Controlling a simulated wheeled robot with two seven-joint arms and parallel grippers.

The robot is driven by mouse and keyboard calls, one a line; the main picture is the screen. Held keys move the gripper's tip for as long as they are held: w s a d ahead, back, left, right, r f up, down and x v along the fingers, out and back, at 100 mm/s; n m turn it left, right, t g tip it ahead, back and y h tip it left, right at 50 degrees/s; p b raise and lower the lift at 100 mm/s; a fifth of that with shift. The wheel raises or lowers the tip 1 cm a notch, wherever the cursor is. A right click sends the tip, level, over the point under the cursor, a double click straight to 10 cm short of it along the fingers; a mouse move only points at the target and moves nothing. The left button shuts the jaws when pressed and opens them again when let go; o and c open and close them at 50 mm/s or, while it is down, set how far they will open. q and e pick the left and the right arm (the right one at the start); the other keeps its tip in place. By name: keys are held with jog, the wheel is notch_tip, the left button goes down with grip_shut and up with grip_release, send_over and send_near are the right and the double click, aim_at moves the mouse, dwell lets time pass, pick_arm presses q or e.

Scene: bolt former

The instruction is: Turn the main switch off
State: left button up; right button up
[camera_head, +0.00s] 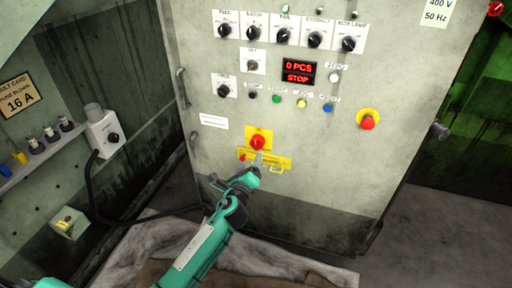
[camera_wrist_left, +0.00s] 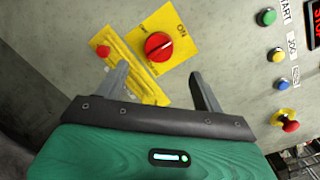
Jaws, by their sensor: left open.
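The main switch is a red rotary knob (camera_head: 258,143) on a yellow plate, low on the cabinet front. In the left wrist view the red knob (camera_wrist_left: 158,46) shows with "ON" lettered on the plate to its upper right. A yellow bar with a small red part (camera_wrist_left: 103,51) lies beside the plate. My left gripper (camera_head: 257,160) is just below the knob in the head view. Its two fingers (camera_wrist_left: 163,82) are spread, with nothing between them, and the knob lies beyond their tips. I cannot tell whether a finger touches the yellow bar. My right gripper is not in view.
The grey cabinet (camera_head: 300,185) carries black selector knobs, push buttons, a red display (camera_head: 298,72) reading "0 PCS STOP" and a red emergency button (camera_head: 367,121) on yellow. A socket box (camera_head: 104,133) with a black cable is on the left wall. Floor at right is clear.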

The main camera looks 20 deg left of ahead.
aim_at(256, 145)
pick_arm(q)
jog(key=w, duration=0.5)
jog(key=w+b, duration=0.1)
jog(key=w, duration=0.2)
jog(key=shift+w+a, duration=0.25)
jog(key=shift+a, duration=0.05)
jog(key=shift+w, duration=0.5)
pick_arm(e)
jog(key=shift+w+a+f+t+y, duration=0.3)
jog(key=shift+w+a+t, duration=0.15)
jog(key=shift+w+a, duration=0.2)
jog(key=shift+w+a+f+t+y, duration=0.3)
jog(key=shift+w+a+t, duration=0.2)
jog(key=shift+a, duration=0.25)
pick_arm(q)
jog(key=c, duration=1)
jog(key=shift+o, duration=0.2)
